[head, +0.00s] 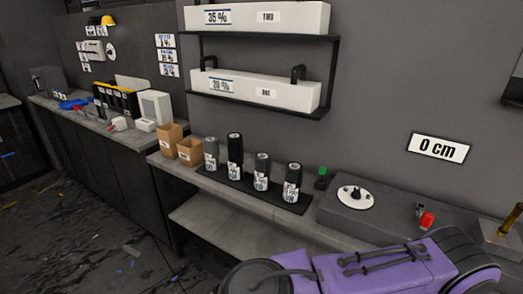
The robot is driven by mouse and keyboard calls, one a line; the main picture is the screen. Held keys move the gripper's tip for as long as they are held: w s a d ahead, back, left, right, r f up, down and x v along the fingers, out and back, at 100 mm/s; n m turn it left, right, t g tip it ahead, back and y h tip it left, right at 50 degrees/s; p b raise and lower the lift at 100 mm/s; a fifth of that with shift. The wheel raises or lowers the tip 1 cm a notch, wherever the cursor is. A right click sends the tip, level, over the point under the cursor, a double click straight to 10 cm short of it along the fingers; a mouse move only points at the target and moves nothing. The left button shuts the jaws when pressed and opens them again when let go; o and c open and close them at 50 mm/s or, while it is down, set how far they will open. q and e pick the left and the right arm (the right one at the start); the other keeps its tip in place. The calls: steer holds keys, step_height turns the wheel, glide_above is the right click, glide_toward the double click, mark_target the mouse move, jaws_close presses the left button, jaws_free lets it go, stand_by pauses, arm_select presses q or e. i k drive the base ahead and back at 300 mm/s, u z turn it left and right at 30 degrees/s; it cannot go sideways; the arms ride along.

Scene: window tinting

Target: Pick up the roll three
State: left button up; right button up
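No label reading "three" shows. A long white box marked "20 %" and "ONE" (252,90) lies on the lower wall shelf. Another white box marked "35 %" and "TWO" (258,17) lies on the shelf above, at the top edge of the view. Several dark upright rolls with white labels stand in a row on the counter: a grey one (211,153), a taller black one (235,150), and others (262,171) to the right. Their labels are too small to read. Neither of my grippers is in view.
Two brown cartons (189,152) stand left of the rolls. A grey block with a white dial (354,197) and a red button (427,219) is to the right. A "0 cm" sign (440,148) hangs on the wall. My purple arm crosses the bottom right.

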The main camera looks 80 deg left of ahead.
mark_target(294, 172)
steer(key=k, duration=0.4)
steer(key=u, duration=0.9)
